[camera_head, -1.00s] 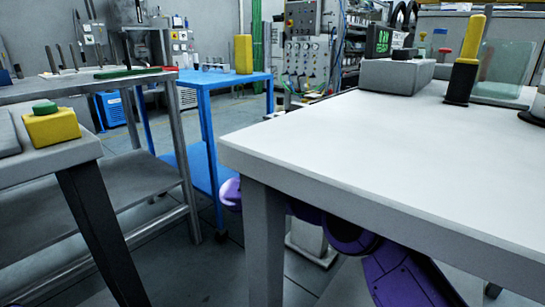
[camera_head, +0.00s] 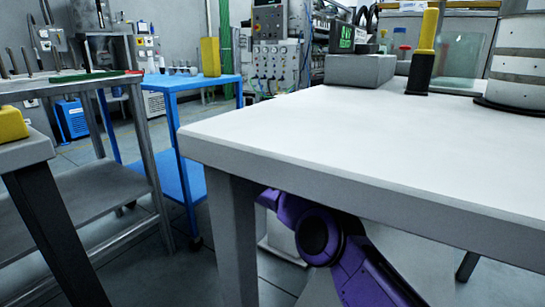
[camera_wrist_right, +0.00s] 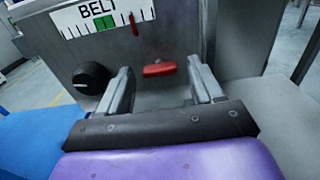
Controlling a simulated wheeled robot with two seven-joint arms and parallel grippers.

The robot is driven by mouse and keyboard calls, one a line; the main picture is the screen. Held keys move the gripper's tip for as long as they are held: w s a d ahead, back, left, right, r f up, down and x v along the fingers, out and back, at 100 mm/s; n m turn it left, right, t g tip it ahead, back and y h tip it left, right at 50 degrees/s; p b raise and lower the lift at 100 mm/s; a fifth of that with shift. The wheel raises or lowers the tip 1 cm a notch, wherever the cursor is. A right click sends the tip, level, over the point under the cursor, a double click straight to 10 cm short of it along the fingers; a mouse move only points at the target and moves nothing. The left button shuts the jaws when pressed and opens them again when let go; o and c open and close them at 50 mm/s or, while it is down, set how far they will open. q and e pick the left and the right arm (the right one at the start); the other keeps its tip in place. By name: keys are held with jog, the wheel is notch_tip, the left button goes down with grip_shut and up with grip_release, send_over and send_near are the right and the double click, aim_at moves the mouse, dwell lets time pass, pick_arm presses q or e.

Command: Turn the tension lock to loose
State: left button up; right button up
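In the right wrist view, a small red lever (camera_wrist_right: 159,69), which may be the tension lock, sits on the front of a grey housing (camera_wrist_right: 165,30). A black round knob (camera_wrist_right: 90,77) with a white mark is left of it. Above is a white gauge marked BELT (camera_wrist_right: 103,18), with a green band and a red pointer. My right gripper (camera_wrist_right: 160,76) is open, its fingers on either side of the lever. Contact cannot be told. My left gripper is not in view.
In the head view, a white table (camera_head: 340,135) fills the front, mostly clear. On it are a grey box (camera_head: 359,70), a yellow-and-black post (camera_head: 424,55) and a large pale cylinder (camera_head: 520,60). A blue cart (camera_head: 185,83) and a grey bench (camera_head: 65,88) stand left.

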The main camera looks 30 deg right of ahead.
jog(key=c, duration=0.9)
jog(key=shift+n+p, duration=3.7)
jog(key=shift+n, duration=4.2)
jog(key=shift+f, duration=0.1)
jog(key=o, duration=1.1)
